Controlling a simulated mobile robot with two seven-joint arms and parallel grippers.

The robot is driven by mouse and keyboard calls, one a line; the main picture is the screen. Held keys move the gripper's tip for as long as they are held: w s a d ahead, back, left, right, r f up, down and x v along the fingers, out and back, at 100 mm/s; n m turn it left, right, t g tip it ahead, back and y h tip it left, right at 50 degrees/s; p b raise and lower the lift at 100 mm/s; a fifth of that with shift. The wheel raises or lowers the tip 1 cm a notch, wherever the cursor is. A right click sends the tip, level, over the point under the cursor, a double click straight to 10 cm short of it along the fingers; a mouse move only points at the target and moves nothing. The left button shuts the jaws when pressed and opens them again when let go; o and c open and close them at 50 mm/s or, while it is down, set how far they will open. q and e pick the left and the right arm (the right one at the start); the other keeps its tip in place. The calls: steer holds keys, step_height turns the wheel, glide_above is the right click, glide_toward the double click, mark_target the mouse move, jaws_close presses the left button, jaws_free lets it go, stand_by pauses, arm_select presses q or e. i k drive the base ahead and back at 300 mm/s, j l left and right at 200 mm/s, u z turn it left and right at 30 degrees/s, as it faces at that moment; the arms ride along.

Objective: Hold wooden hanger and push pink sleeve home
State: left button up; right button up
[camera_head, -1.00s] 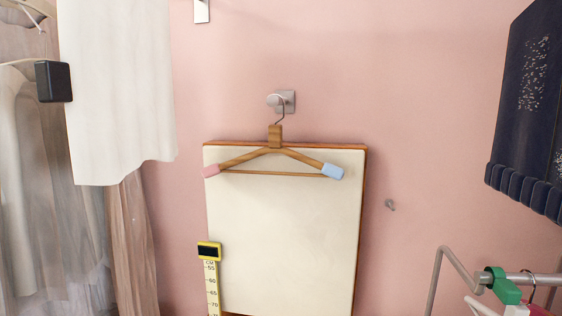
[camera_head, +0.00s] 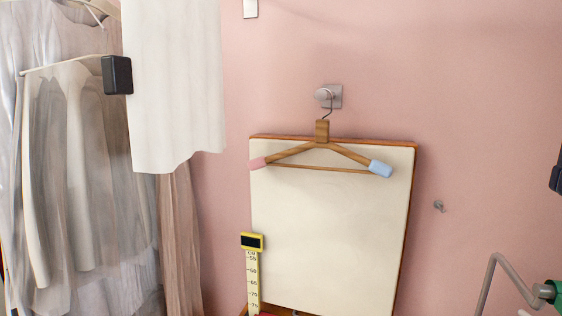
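A wooden hanger (camera_head: 322,132) hangs by its metal hook from a round grey wall peg (camera_head: 324,94), in front of a cream board. A pink sleeve (camera_head: 258,163) sits on the tip of its left arm. A light blue sleeve (camera_head: 380,169) sits on the tip of its right arm. How far the pink sleeve is pushed on cannot be told at this size. Neither of my grippers shows in the head view, and nothing touches the hanger.
The cream board (camera_head: 330,235) stands against the pink wall, with a yellow measuring tape (camera_head: 252,270) at its left edge. Pale garments (camera_head: 75,180) and a white cloth (camera_head: 175,85) hang at left. A small hook (camera_head: 438,206) and a grey metal rail (camera_head: 505,270) are at right.

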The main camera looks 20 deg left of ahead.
mark_target(259, 163)
steer(key=i+j, duration=0.15)
steer(key=j, duration=0.25)
steer(key=i+j, duration=0.1)
steer(key=j, duration=0.25)
steer(key=i+j, duration=0.15)
steer(key=j, duration=0.25)
steer(key=i+j, duration=0.1)
steer(key=j, duration=0.25)
